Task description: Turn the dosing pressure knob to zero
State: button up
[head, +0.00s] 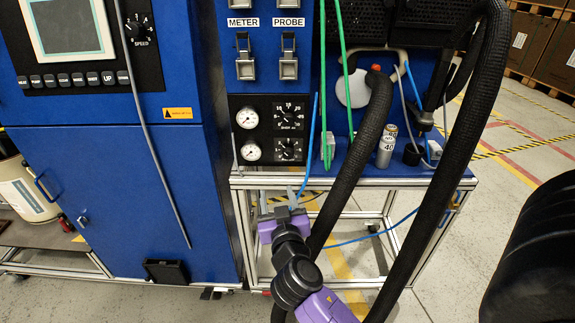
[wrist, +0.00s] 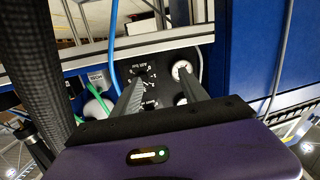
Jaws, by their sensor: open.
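The black panel (head: 270,134) on the blue machine carries an upper knob (head: 289,114) and a lower knob (head: 289,149), each with a white scale. The labels are too small to read, so I cannot tell which one is the dosing pressure knob. My gripper (head: 291,196) is below this panel, open and empty. In the wrist view the panel appears upside down; the fingers of my gripper (wrist: 161,76) point at it, spread apart. The left finger overlaps a knob dial (wrist: 143,72) and partly hides the scales. I see no clear contact.
An upper gauge (head: 247,118) and a lower gauge (head: 252,151) sit left of the knobs. Green hoses (head: 323,80) and a blue hose hang close to the panel's right. A thick black hose (head: 358,150) runs beside my arm. A silver frame rail (head: 350,184) crosses below.

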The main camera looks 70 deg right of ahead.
aim_at(288, 155)
jog(key=d+r+m, duration=0.1)
jog(key=d, duration=0.3)
jog(key=w+d+r+m+g+h, duration=0.1)
jog(key=d, duration=0.3)
jog(key=w+d+r+g+h, duration=0.1)
jog(key=d, duration=0.3)
jog(key=shift+w+d+r+m+p, duration=0.15)
jog(key=shift+w+d+m+p, duration=0.1)
jog(key=shift+d+m+p, duration=0.15)
grip_shut()
